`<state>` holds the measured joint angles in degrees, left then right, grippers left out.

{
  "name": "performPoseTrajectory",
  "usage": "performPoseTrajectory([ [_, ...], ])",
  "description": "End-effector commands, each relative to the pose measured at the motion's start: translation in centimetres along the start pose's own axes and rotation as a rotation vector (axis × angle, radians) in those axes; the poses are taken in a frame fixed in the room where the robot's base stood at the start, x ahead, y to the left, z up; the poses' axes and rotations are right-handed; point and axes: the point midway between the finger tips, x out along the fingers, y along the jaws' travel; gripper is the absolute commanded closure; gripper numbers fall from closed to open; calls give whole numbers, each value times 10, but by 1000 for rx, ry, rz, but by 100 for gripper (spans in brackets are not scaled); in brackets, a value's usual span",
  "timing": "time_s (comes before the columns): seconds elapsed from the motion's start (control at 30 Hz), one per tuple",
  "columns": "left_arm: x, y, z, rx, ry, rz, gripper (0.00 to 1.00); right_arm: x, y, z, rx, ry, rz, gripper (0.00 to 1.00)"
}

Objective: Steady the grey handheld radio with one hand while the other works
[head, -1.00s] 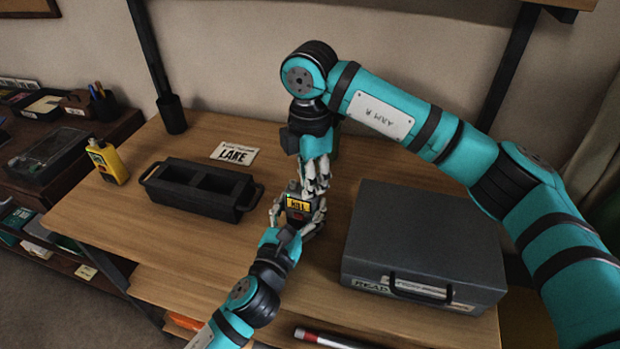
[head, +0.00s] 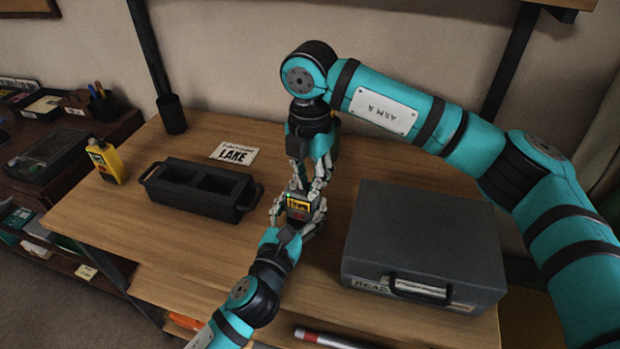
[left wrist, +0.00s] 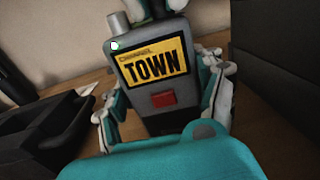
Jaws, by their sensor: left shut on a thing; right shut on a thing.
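The grey handheld radio (head: 299,213) stands upright on the wooden table. Its yellow screen reads "CHANNEL TOWN" in the left wrist view (left wrist: 153,62), with a red button below it. A grey cylinder (left wrist: 118,23) rises from its top left corner beside a small white dot. My left gripper (head: 298,222) is shut on the radio, its fingers on both sides of the body. My right gripper (head: 311,186) comes down from behind and is shut at the radio's top. The part between its fingers is hidden, seemingly a knob. A white card (head: 234,153) reading "LAKE" lies behind.
A yellow bottle-like object (head: 105,161) stands farther left. A large dark grey case (head: 425,235) fills the right side. A red and white rod (head: 325,337) lies at the front edge. Bare table lies front left.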

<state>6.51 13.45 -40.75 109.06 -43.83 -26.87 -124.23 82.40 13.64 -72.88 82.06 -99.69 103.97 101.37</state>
Motion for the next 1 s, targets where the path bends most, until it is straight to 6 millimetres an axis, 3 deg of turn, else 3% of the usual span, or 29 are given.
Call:
performPoseTrajectory([
  [1.0, 0, 1, -1, 0, 3, 2, 77, -1, 0, 1, -963, -2, -2, 100],
])
